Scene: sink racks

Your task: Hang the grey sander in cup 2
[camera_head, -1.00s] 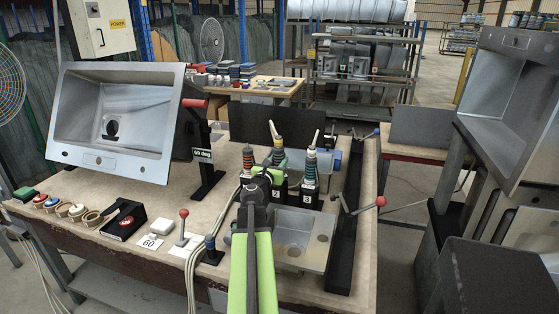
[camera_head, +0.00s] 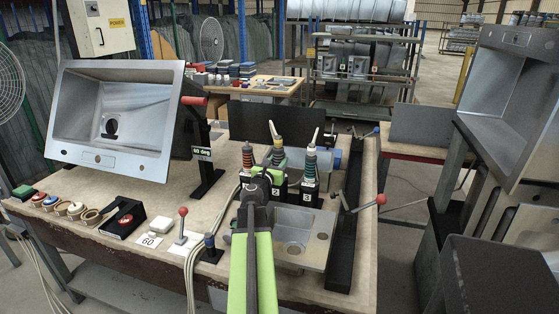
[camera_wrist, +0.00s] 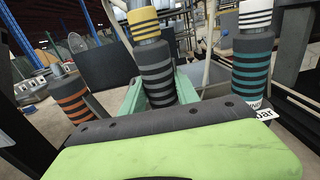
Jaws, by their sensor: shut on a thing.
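The grey sander (camera_wrist: 155,72), with dark stripes and a yellow top, stands nearly upright in the middle of the wrist view. My gripper (camera_head: 262,171) has its pale green jaws (camera_wrist: 130,92) on both sides of its body, shut on it. In the head view the sander (camera_head: 278,152) rises just beyond my gripper. The black cup 2 (camera_head: 279,191) is beside and below it, partly covered by my gripper. The sander's lower end is hidden, so I cannot tell whether it sits in the cup.
An orange sander (camera_wrist: 74,100) stands left and a teal sander (camera_wrist: 253,66) stands right, close to the grey one. Cup 3 (camera_head: 308,195) holds the teal one.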

